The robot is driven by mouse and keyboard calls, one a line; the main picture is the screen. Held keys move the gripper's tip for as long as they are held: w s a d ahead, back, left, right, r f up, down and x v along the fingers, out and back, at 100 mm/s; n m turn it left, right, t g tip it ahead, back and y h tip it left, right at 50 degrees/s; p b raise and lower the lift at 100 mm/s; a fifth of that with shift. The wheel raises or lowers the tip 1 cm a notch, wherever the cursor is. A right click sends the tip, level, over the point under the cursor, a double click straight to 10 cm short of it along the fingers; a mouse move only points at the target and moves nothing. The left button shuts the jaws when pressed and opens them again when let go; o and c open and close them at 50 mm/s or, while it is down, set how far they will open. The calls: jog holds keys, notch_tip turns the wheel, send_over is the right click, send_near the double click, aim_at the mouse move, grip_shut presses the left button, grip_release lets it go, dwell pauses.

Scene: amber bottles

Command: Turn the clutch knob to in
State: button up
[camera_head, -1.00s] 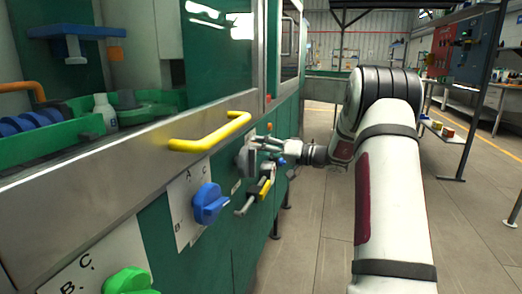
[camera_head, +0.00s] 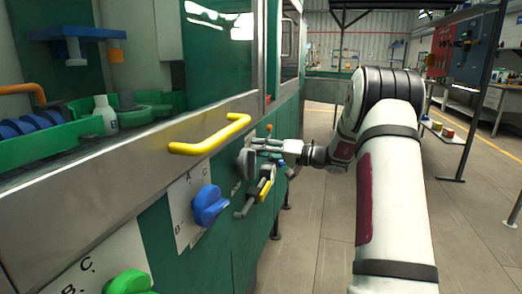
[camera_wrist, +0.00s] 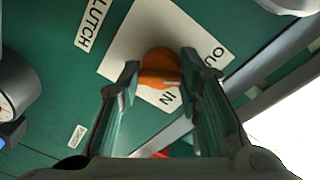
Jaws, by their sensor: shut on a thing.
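The clutch knob is an orange round knob (camera_wrist: 159,68) on a white label plate (camera_wrist: 122,45) in the wrist view. The plate reads OUT at upper right and IN just below the knob. A CLUTCH label (camera_wrist: 94,24) is at upper left. My gripper (camera_wrist: 160,78) has its two fingers on either side of the knob, shut on it. The fingers hide its edges, and I cannot tell which way its pointer faces.
The yellow handle (camera_head: 210,134) juts out above and left of my gripper. A blue knob (camera_head: 209,205) and a green knob (camera_head: 130,283) stick out nearer. A lever with a yellow part (camera_head: 264,190) is just below my gripper.

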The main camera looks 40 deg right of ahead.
jog(key=m+p, duration=0.3)
jog(key=m, duration=0.2)
jog(key=m+g+p, duration=0.1)
jog(key=m+p, duration=0.2)
jog(key=m, duration=0.2)
jog(key=m+y+p, duration=0.1)
jog(key=m+p, duration=0.3)
jog(key=shift+w+d+r+m+g, duration=0.1)
jog(key=shift+r+m+g, duration=0.15)
jog(key=shift+m+g, duration=0.15)
dwell(0.4)
jog(key=o, duration=1.1)
jog(key=shift+f, duration=0.1)
